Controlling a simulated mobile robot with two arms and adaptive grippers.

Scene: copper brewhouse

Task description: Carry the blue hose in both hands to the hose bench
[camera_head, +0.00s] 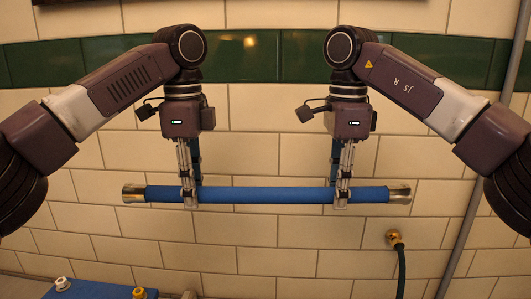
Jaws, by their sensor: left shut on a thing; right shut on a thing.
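The blue hose (265,195) is a straight blue length with a metal fitting at each end. It is held level in front of the tiled wall. My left gripper (189,196) is shut on it towards its left end. My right gripper (342,196) is shut on it towards its right end. Both grippers point down. The hose bench cannot be made out with certainty in this view.
A tiled wall (265,260) with a green band fills the background. A brass tap (394,239) with a dark green hose (401,275) hangs at the lower right. A grey pipe (465,225) runs up the right side. A blue object (95,290) with knob-like fittings shows at the lower left edge.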

